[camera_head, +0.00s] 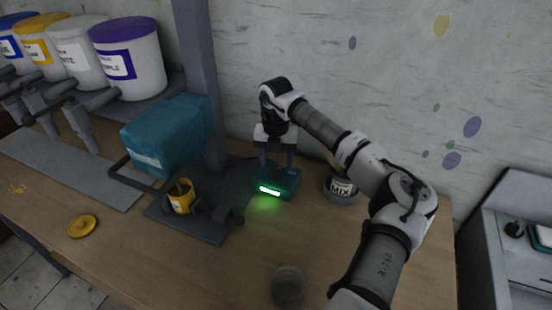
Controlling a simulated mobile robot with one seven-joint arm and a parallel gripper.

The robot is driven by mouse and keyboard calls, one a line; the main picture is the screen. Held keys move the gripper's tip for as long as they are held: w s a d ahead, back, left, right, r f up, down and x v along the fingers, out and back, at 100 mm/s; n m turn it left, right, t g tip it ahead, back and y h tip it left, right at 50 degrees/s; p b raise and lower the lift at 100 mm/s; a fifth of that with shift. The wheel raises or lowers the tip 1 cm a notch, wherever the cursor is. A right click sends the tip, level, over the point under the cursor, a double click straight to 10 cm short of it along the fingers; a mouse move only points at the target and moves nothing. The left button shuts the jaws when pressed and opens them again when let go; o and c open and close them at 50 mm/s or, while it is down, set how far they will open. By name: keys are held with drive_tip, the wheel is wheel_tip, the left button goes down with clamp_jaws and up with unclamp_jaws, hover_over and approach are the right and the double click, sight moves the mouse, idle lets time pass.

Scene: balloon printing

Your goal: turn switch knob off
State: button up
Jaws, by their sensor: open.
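A small dark teal switch box (284,188) with a lit green strip on its front stands on the wooden table. My gripper (276,164) comes down from above, its two fingers apart at the top of the box. The knob is not visible; it may be hidden by the fingers or too dark to make out. I cannot tell whether the fingers touch the box or a knob.
A teal machine (168,136) with a yellow paint can (181,199) stands left of the box. A can labelled MIX (341,188) stands close on the right. A yellow lid (82,226) and a grey cup (288,285) are on the table (190,265). Paint buckets (130,65) are at the back left.

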drive_tip(key=shift+f, duration=0.85)
drive_tip(key=shift+c, duration=0.5)
drive_tip(key=c, duration=0.9)
